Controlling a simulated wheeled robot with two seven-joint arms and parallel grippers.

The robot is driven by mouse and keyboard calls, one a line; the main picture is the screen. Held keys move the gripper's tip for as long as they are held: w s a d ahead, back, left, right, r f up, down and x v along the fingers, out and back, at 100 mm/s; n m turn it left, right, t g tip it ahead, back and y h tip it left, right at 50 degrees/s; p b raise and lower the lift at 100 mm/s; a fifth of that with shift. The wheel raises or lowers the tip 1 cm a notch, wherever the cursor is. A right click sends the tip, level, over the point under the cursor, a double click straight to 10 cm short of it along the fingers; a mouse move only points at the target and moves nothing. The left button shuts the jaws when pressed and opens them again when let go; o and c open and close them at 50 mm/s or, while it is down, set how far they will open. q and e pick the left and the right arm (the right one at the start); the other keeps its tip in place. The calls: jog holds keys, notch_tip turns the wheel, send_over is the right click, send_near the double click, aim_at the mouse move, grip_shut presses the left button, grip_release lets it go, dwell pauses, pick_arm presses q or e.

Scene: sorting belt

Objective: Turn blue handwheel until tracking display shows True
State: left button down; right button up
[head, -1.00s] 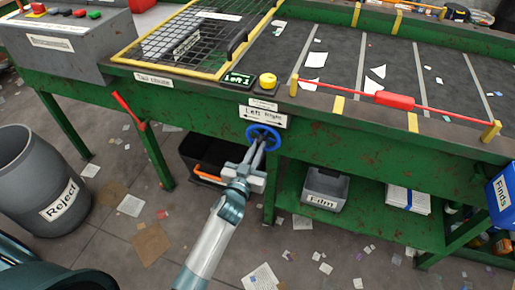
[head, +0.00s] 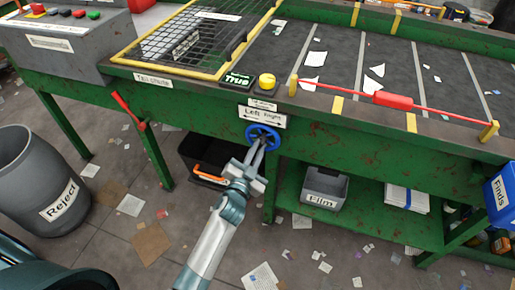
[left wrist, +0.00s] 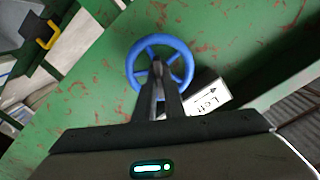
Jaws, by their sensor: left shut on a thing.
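The blue handwheel (head: 263,132) is mounted on the green side frame of the sorting belt, below a sign with the words left and right. My left gripper (head: 259,150) reaches up to it from below and is shut on the wheel's middle. In the left wrist view the fingers (left wrist: 158,82) meet at the hub of the handwheel (left wrist: 183,47), inside the rim. The tracking display (head: 237,80), a small dark box on the frame's top edge, reads True in green. My right gripper is not in view.
A yellow button (head: 267,81) sits beside the display. A red pull bar (head: 392,99) runs along the belt edge. A black bin (head: 205,160) and a grey Film bin (head: 323,188) are below. A grey Reject barrel (head: 35,180) stands at left.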

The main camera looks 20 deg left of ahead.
pick_arm(q)
jog(key=shift+m, duration=0.8)
jog(key=c, duration=1.8)
grip_release()
jog(key=shift+c, duration=0.2)
jog(key=shift+s, duration=0.1)
